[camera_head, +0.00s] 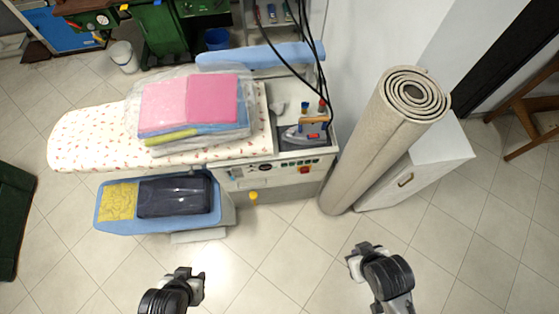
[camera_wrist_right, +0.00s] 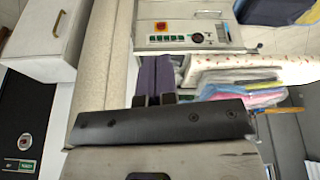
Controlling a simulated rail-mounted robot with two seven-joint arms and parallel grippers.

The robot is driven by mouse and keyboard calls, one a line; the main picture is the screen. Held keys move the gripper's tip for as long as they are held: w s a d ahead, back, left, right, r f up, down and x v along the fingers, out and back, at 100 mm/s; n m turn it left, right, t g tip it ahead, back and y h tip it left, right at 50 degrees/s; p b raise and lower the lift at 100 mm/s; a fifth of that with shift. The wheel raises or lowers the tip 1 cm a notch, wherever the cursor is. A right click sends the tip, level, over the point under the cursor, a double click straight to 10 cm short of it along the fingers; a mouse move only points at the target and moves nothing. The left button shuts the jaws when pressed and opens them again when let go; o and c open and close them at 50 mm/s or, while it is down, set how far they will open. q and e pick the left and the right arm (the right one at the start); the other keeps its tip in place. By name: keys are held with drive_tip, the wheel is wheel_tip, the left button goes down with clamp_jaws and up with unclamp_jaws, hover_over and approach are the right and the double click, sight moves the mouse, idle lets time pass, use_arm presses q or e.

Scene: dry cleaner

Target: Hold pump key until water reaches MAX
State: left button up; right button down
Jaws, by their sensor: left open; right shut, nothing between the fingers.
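The ironing station's front control panel (camera_head: 272,170) faces me below the iron. In the right wrist view the panel (camera_wrist_right: 223,39) shows a row of small green keys (camera_wrist_right: 167,38), a red switch (camera_wrist_right: 161,27) and a round dial (camera_wrist_right: 197,38). The key labels, water level and MAX mark are too small to read. My left gripper (camera_head: 201,284) is open and empty, low in the head view, well apart from the panel. My right gripper (camera_head: 357,258) is shut and empty, also apart from the panel; its fingers show in the wrist view (camera_wrist_right: 154,99).
An iron (camera_head: 303,134) rests on the station beside a padded board (camera_head: 80,139) with bagged folded laundry (camera_head: 188,106). A blue lower tray (camera_head: 152,226) holds folded cloths. A rolled carpet (camera_head: 372,145) leans before a white cabinet (camera_head: 435,160). The floor before the panel is clear.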

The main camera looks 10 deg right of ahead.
drive_tip(key=w+d+f+n+t+y+b, duration=0.1)
drive_tip(key=w+f+t+y+b, duration=0.1)
drive_tip(key=w+f+b, duration=0.9)
drive_tip(key=w+d+f+n+t+y+b, duration=0.1)
drive_tip(key=w+d+f+t+y+b, duration=0.1)
drive_tip(key=w+f+b, duration=1)
drive_tip(key=w+d+f+n+t+y+b, duration=0.1)
drive_tip(key=w+f+b, duration=1)
drive_tip(key=f+b, duration=1.2)
drive_tip(key=shift+w+d+t+y+b, duration=0.2)
drive_tip(key=shift+t+y+b, duration=0.4)
drive_tip(key=shift+y+b, duration=0.5)
drive_tip(key=shift+f, duration=0.1)
